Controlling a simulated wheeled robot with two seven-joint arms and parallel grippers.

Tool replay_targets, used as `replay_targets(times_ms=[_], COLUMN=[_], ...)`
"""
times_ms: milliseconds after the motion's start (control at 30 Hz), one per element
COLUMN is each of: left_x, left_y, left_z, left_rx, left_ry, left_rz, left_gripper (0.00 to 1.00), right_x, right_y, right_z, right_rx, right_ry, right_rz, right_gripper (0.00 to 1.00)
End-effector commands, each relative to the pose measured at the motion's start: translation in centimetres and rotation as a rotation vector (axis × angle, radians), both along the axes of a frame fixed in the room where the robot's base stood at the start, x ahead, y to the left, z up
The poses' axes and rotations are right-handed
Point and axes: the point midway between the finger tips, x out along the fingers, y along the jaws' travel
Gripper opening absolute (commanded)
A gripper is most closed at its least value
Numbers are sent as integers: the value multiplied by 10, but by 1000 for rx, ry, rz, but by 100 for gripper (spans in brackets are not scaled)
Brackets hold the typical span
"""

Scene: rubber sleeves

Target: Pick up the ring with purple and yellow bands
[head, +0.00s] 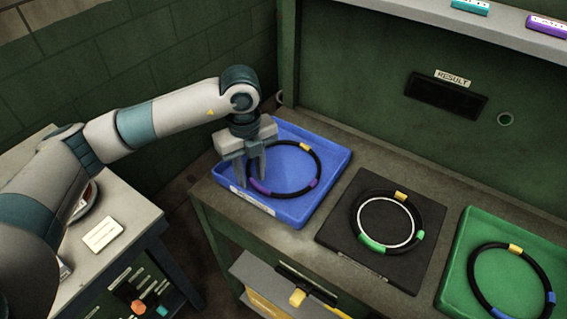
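The ring with purple and yellow bands (319,164) is a black hoop lying in the blue tray (338,163). Its yellow band is at the far right and its purple bands are on the near side. My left gripper (257,178) points down over the left side of this ring, with its fingertips close to a purple band. Its two fingers show a gap between them. The fingers hide part of the ring's left side, and I cannot tell whether they touch it. My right gripper is not in view.
A ring with yellow and green bands (419,213) lies on a black square pad (345,238). A ring with yellow and blue bands (477,284) lies in a green tray (458,240). A "RESULT" panel (447,95) is on the back wall. A side table (130,215) stands at left.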

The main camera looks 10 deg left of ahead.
Motion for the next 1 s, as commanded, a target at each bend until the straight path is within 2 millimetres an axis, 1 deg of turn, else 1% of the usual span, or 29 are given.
replay_targets(times_ms=[400, 433, 533, 567, 1000], left_x=[0, 0, 0, 0, 1], left_y=[0, 0, 0, 0, 0], left_z=[0, 0, 0, 0, 3], left_rx=[0, 1, 1, 1, 1], left_ry=[0, -1, -1, -1, -2], left_rz=[0, 0, 0, 0, -1], left_gripper=[30, 26, 2, 0, 0], right_x=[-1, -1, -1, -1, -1], right_y=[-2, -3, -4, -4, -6], right_z=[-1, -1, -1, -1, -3], right_rx=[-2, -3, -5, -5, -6], right_ry=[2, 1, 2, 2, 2], right_rz=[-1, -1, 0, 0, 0], right_gripper=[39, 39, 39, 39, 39])
